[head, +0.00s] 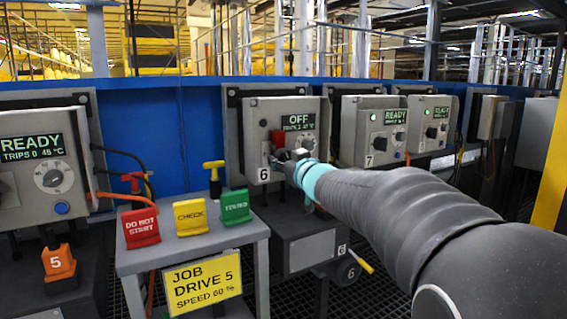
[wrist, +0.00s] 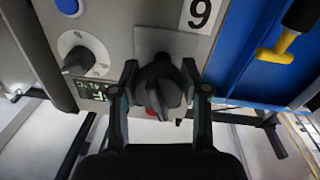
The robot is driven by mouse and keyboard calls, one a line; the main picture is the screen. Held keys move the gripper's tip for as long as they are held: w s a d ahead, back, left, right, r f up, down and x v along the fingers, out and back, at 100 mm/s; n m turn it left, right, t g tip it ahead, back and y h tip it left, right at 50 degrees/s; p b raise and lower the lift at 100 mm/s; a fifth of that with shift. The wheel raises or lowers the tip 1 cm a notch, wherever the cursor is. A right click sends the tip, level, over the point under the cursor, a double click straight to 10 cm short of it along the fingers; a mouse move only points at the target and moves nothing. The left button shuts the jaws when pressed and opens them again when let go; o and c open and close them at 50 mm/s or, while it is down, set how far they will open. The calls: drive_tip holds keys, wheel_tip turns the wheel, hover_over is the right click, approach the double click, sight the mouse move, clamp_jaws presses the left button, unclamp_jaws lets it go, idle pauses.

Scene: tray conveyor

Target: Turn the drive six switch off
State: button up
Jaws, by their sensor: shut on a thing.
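The drive six box (head: 257,112) is grey with a "6" label and a display (head: 298,120) reading OFF. My gripper (head: 292,160) is at its front and hides the switch in the head view. In the wrist view, where the 6 label (wrist: 200,14) appears upside down, my gripper's two fingers (wrist: 158,90) stand on either side of the black rotary switch (wrist: 160,88) and are shut on it. A white dial (wrist: 78,58) with a dark pointer is to the left, clear of the fingers. A small red patch shows behind the switch.
Drive five's box (head: 38,165) at left and drive seven's box (head: 372,135) at right both read READY. A grey stand (head: 200,243) with DO NOT START (head: 141,228), CHECK (head: 190,217) and TESTED (head: 235,207) tags stands in front. A yellow-topped handle (head: 213,166) rises behind it.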

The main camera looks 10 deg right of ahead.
drive_tip(key=shift+n, duration=0.9)
drive_tip(key=o, duration=1.1)
drive_tip(key=shift+o, duration=0.2)
drive_tip(key=v, duration=1.2)
drive_tip(key=shift+d, duration=0.1)
